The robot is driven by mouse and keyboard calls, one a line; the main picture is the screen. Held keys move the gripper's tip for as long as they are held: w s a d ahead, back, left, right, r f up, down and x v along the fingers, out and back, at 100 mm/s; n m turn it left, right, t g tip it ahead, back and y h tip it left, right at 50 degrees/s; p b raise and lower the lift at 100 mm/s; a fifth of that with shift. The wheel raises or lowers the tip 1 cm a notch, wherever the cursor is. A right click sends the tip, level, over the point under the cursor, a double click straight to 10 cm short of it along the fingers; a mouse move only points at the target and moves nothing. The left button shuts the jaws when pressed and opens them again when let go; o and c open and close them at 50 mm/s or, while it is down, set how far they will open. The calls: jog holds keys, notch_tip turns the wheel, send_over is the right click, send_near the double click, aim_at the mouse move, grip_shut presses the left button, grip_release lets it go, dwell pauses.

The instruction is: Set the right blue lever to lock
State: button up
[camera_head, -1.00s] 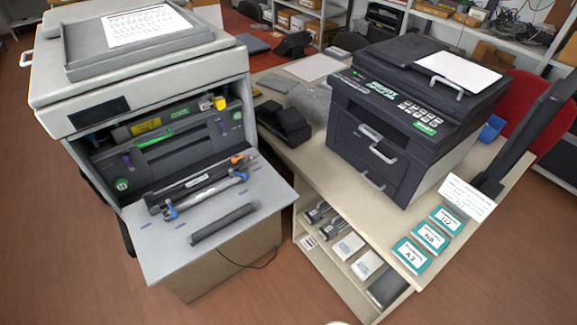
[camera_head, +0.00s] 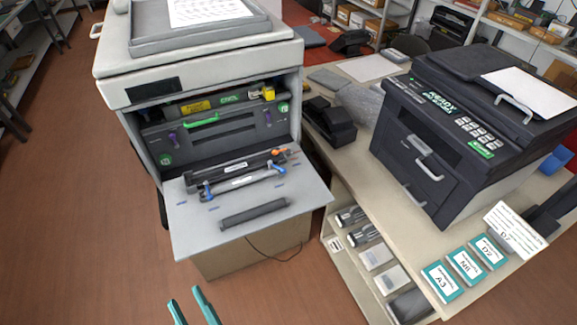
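The open grey copier (camera_head: 200,70) stands left of centre with its front flap (camera_head: 190,235) folded down like a shelf. A long dark unit (camera_head: 235,175) lies across the flap close to the opening. It has a blue lever (camera_head: 206,190) at its left end and a right blue lever (camera_head: 279,166) at its right end. Both are small, and their lock positions cannot be read. My gripper (camera_head: 186,296) shows as two teal fingers at the bottom edge. The fingers are apart with nothing between them, in front of and below the flap.
A loose black cylinder (camera_head: 254,213) lies on the flap's front part. A green handle (camera_head: 201,122) and purple levers sit inside the copier. A beige table (camera_head: 345,175) with a black printer (camera_head: 425,150) and teal-edged boxes (camera_head: 465,265) stands right. Open floor lies at front left.

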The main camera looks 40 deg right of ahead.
jog(key=w+a+r+n+g+y, duration=0.1)
jog(key=w+r+n+g+y, duration=0.5)
jog(key=w+r+n+y, duration=0.8)
jog(key=w+r+n+g+y, duration=0.25)
jog(key=n+g+y, duration=0.55)
jog(key=n, duration=1.1)
jog(key=n+g+h, duration=0.1)
jog(key=g+h, duration=0.4)
jog(key=h, duration=1.3)
send_over(285, 169)
jog(key=s+d, duration=0.3)
jog(key=s, duration=0.2)
notch_tip(285, 169, down, 10)
jog(key=x, duration=1)
jog(key=shift+w+a+f, duration=0.1)
jog(key=shift+w+f, duration=0.05)
jog(key=shift+w, duration=0.2)
